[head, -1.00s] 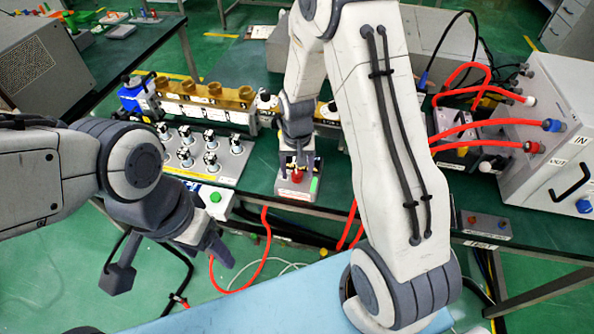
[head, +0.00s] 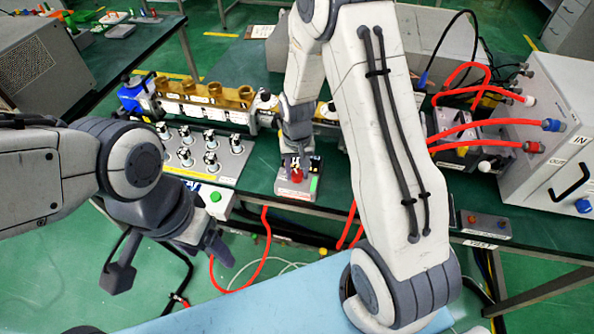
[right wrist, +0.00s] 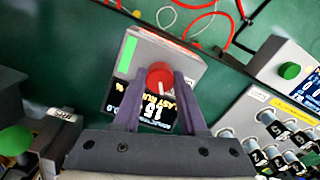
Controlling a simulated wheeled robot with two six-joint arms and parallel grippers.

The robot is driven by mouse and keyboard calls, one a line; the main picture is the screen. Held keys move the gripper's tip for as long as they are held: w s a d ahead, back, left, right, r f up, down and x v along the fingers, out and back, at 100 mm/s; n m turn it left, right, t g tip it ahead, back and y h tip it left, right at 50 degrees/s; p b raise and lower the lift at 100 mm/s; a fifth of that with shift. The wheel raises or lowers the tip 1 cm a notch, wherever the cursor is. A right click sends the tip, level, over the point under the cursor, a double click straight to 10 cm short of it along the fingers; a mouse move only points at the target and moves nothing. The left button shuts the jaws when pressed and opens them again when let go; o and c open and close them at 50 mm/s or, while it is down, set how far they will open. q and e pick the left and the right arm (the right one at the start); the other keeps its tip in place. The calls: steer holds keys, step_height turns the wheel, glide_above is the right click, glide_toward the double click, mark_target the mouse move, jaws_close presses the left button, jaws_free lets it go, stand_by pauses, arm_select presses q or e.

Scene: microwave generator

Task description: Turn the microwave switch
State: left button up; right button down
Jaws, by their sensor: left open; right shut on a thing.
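The microwave switch appears to be the red round knob (head: 296,175) on a small grey control box (head: 294,192) with a dark display and a green patch. The box stands at the table's front edge. My right gripper (head: 297,168) comes down over the box from above. In the right wrist view, its two fingers are shut on the red knob (right wrist: 160,77), one on each side. A white pointer mark shows on the knob, and the lit display is partly hidden by the fingers. My left gripper (head: 171,263) is open and empty, low at the left, away from the box.
A panel with several black-and-silver switches (head: 228,165) and a green button box (head: 214,203) stand left of the control box. Brass-coloured cylinders (head: 205,94) are behind. A white cabinet (head: 555,130) with red hoses stands at the right.

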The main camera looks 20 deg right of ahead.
mark_target(297, 173)
steer(key=n+p, duration=0.1)
steer(key=n, duration=0.4)
steer(key=shift+n, duration=0.4)
steer(key=n, duration=0.5)
steer(key=shift+w+n, duration=0.1)
steer(key=shift+n, duration=0.2)
steer(key=shift+c, duration=2.3)
jaws_free()
step_height(297, 173, up, 11)
steer(key=shift+f, duration=0.2)
